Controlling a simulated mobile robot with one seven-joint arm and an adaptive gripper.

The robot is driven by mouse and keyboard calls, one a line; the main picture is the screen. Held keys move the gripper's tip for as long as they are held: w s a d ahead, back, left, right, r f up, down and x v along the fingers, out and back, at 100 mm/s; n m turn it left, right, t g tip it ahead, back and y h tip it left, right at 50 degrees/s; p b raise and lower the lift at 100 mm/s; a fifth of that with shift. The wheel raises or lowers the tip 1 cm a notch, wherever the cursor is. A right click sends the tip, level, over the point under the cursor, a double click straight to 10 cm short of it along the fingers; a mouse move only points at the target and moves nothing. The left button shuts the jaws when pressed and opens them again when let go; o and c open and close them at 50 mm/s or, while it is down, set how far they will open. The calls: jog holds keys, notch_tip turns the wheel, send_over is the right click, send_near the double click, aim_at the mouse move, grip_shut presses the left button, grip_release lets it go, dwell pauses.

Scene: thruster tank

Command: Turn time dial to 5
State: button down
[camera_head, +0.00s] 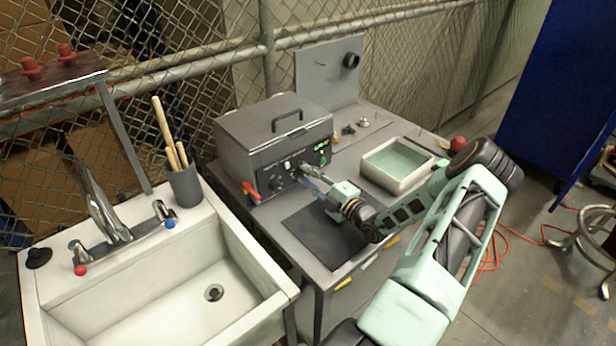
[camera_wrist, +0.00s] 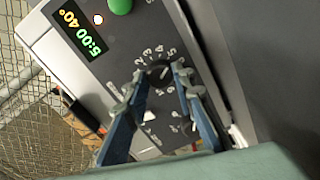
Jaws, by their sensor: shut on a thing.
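The grey tank machine (camera_head: 262,140) has a black front panel, angled toward my arm. The time dial (camera_wrist: 158,71) is a small dark knob ringed by white numbers in the wrist view. My gripper (camera_wrist: 162,78) has its blue fingers on either side of this dial, shut on it. In the head view my gripper (camera_head: 307,175) reaches the panel and hides most of the dial. The display (camera_wrist: 80,30) reads 5:00 in green and 40° in yellow. The dial's exact pointer position is hard to make out.
A green button (camera_wrist: 120,5) sits above the dial, and a white switch (camera_wrist: 148,117) shows between my fingers. A red handle (camera_head: 250,190) is at the machine's left. A sink (camera_head: 150,270) stands left, a pale tray (camera_head: 397,182) right, and a dark mat (camera_head: 322,240) in front.

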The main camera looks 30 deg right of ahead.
jog(key=c, duration=1.6)
grip_release()
jog(key=s, duration=0.4)
jog(key=s+d, duration=0.1)
jog(key=s, duration=0.3)
jog(key=s+d, duration=0.1)
jog(key=s, duration=0.3)
jog(key=shift+r, duration=0.1)
jog(key=shift+w, duration=0.1)
